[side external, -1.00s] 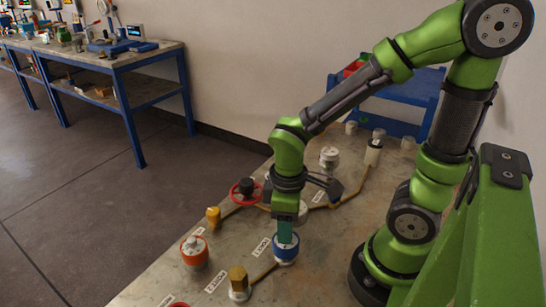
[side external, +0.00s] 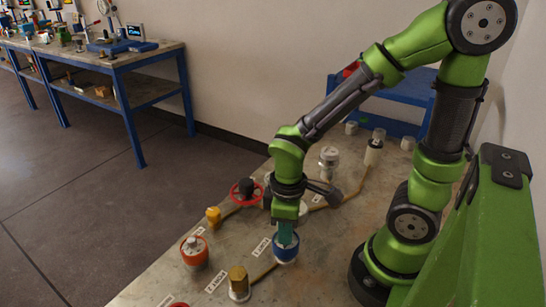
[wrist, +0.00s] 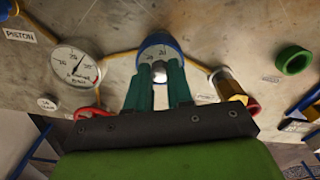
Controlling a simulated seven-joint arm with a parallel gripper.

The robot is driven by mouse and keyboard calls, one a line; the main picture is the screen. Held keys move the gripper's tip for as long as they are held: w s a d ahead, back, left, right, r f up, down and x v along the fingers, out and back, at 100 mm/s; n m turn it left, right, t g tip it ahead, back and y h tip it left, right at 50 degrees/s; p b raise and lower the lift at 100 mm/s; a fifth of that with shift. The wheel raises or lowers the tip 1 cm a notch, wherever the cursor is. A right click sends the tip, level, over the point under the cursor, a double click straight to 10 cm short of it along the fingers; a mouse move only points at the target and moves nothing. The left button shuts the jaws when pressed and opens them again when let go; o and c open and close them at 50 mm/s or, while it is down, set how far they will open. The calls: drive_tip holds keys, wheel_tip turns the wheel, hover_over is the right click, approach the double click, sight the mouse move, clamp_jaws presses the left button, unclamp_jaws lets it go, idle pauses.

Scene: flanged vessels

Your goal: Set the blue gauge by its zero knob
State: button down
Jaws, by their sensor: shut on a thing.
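The blue gauge (side external: 285,250) stands on the grey worktop directly below my gripper (side external: 287,234), which points down at it. In the wrist view the blue gauge (wrist: 158,42) shows its blue rim and part of its white dial. Its small silvery zero knob (wrist: 158,70) sits between the teal fingers of my gripper (wrist: 158,76). The gripper is shut on this knob. The fingers hide the lower part of the dial, and I cannot make out the needle.
An orange gauge (side external: 194,250) and a brass fitting (side external: 238,282) stand nearby. A red handwheel (side external: 246,191) and a yellow fitting (side external: 213,216) lie beyond. A white-dial gauge (wrist: 75,65) and a green ring (wrist: 294,60) flank the blue gauge in the wrist view.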

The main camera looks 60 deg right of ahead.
drive_tip(key=m, duration=0.5)
drive_tip(key=shift+m, duration=0.3)
drive_tip(key=m, duration=0.5)
drive_tip(key=shift+m, duration=0.7)
drive_tip(key=c, duration=1)
unclamp_jaws()
wheel_tip(320, 180, up, 17)
